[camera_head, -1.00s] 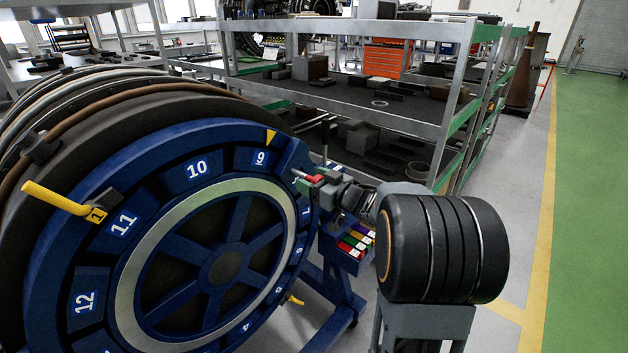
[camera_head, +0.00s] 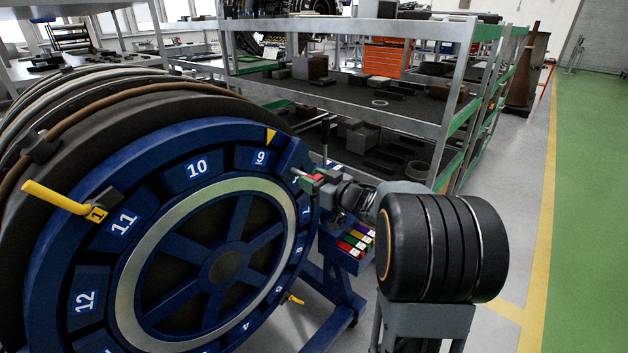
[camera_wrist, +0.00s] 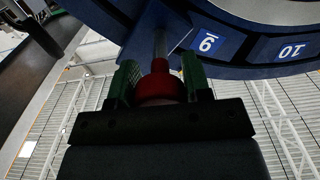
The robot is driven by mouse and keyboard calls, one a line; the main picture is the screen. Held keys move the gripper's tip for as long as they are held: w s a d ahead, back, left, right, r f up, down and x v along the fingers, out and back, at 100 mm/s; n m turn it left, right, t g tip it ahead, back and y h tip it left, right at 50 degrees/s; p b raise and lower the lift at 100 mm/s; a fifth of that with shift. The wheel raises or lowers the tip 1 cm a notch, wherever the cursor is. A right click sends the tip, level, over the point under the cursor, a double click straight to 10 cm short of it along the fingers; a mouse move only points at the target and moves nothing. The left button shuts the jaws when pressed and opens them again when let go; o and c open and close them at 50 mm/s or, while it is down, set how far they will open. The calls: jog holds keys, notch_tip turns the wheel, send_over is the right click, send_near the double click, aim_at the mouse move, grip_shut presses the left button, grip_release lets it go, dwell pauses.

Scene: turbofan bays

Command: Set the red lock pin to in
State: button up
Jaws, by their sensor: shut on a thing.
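The red lock pin (camera_wrist: 160,88) has a red knob and a pale metal shaft that runs into a blue block on the wheel's rim, beside the 9 plate. My gripper (camera_wrist: 161,80) has green pads, one on each side of the knob, and is shut on it. In the head view, my gripper (camera_head: 311,183) is at the right edge of the blue ring (camera_head: 225,130), and only a little red of the pin (camera_head: 319,178) shows. How deep the shaft sits in the block cannot be told.
A yellow handle (camera_head: 58,199) sticks out at the ring's left. A blue bin rack with coloured labels (camera_head: 350,245) stands just below my arm. A metal shelf (camera_head: 345,90) is behind. The green floor (camera_head: 590,200) at right is clear.

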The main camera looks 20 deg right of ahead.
jog(key=x, duration=0.3)
jog(key=shift+w+a+r, duration=0.1)
jog(key=shift+w+r, duration=0.05)
jog(key=shift+w, duration=0.15)
jog(key=o, duration=0.9)
jog(key=shift+o, duration=0.8)
jog(key=shift+w+a, duration=0.1)
jog(key=shift+w, duration=0.05)
jog(key=shift+o, duration=1)
jog(key=b+v, duration=0.1)
jog(key=v, duration=1.3)
